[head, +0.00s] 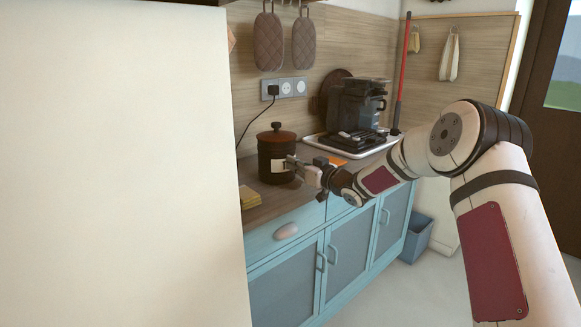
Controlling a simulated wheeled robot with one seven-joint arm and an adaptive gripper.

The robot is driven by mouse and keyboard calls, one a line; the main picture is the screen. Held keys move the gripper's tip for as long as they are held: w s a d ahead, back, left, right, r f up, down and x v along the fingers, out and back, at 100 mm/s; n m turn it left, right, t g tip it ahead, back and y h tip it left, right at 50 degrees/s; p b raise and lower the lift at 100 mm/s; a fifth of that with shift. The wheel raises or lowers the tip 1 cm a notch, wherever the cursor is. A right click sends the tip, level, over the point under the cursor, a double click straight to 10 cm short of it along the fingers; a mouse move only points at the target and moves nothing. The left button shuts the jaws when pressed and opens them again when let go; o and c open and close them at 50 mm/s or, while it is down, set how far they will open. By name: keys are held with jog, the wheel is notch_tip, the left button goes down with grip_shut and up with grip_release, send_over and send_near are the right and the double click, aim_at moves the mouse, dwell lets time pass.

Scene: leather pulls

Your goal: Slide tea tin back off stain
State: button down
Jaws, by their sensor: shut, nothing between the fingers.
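The tea tin (276,146), a dark brown canister with a knobbed lid and a pale label, stands upright on the wooden counter (268,209). My gripper (291,164) is shut and empty, its fingertips in front of the tin's label at the right side. I cannot tell whether the fingertips touch the tin. The stain is not visible in this view; the tin and my gripper cover part of the counter there.
A tray (318,145) with a dark coffee machine (357,103) stands behind on the right. A socket with a plugged cable (273,90) is on the wall. A tall pale panel (115,170) blocks the left.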

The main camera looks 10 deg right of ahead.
aim_at(283, 159)
jog(key=shift+b+x, duration=0.7)
jog(key=shift+x, duration=0.85)
jog(key=shift+w+a+r+b, duration=0.1)
jog(key=shift+w+a+b, duration=0.25)
jog(key=shift+w+a, duration=0.25)
jog(key=shift+w+a+f, duration=0.3)
jog(key=shift+w+a, duration=0.3)
jog(key=shift+b+x, duration=0.7)
jog(key=shift+x, duration=2.05)
jog(key=shift+s+d+f, duration=0.2)
jog(key=shift+d, duration=0.15)
jog(key=p+v, duration=0.2)
jog(key=v, duration=0.7)
jog(key=shift+d, duration=0.35)
jog(key=p+v, duration=0.1)
jog(key=v, duration=0.2)
jog(key=p+v, duration=0.1)
jog(key=v, duration=0.1)
jog(key=r+p+v, duration=0.1)
jog(key=v, duration=0.2)
jog(key=shift+s+d, duration=0.1)
jog(key=shift+s, duration=0.3)
jog(key=shift+s+d+f+p, duration=0.1)
jog(key=shift+s+d+p, duration=0.25)
jog(key=shift+s, duration=0.15)
